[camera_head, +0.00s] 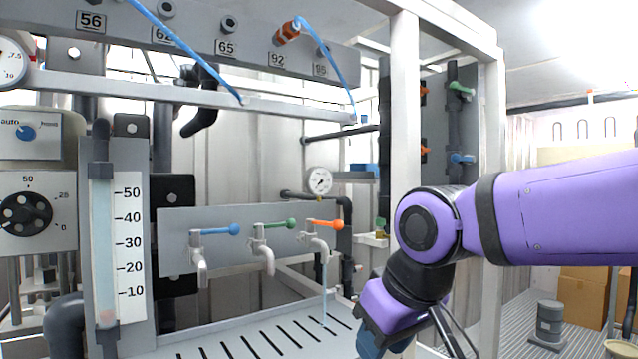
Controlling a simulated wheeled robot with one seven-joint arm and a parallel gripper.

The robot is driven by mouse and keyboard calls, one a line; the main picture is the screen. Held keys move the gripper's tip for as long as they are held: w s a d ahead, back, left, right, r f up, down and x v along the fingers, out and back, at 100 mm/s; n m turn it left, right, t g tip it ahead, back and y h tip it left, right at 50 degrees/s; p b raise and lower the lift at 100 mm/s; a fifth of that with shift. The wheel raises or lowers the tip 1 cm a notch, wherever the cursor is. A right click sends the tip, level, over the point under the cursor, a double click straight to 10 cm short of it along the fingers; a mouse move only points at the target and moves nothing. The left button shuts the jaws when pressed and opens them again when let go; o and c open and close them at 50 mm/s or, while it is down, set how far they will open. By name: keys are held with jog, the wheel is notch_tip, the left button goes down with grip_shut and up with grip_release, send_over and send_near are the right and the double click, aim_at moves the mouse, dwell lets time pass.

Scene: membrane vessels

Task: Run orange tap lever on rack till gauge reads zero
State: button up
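The orange tap lever (325,223) sits on the rightmost of three taps on the grey rack panel (180,240). It points right, and a thin pale stream (324,280) runs from its spout (318,247) to the slotted drain tray (235,345). A small round gauge (319,181) is above the orange lever; its needle is too small to read surely. My gripper (370,345) is low, below and right of the orange tap, apart from it. Its fingertips are cut off or hidden at the bottom edge, so its opening does not show.
A blue lever (220,230) and a green lever (280,223) are left of the orange one. A white frame post (404,110) stands right of the taps, behind my arm. Another gauge (10,62) is cut off at left. A level tube (103,240) stands at left.

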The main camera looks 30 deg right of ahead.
jog(key=shift+c, duration=0.4)
jog(key=shift+w+r, duration=0.1)
jog(key=shift+r, duration=0.05)
jog(key=c, duration=0.4)
jog(key=shift+n+t+h, duration=0.3)
jog(key=shift+n+h, duration=0.4)
jog(key=shift+h, duration=0.1)
jog(key=w+d+r, duration=0.1)
jog(key=w+r, duration=0.2)
jog(key=w, duration=0.1)
jog(key=w+d+r, duration=0.1)
jog(key=w+r, duration=0.2)
jog(key=w, duration=0.1)
jog(key=w+d+r, duration=0.1)
jog(key=w+r, duration=0.3)
jog(key=shift+w, duration=0.25)
grip_shut()
jog(key=n+h, duration=0.1)
jog(key=h, duration=0.1)
send_near(324, 223)
jog(key=s+a, duration=0.4)
jog(key=a, duration=0.2)
jog(key=shift+t, duration=0.3)
jog(key=shift+w+d+f, duration=1.65)
jog(key=shift+d+f, duration=0.1)
jog(key=shift+d, duration=0.1)
jog(key=shift+w+d+f, duration=1.7)
jog(key=shift+d+f, duration=0.05)
jog(key=shift+d, duration=0.1)
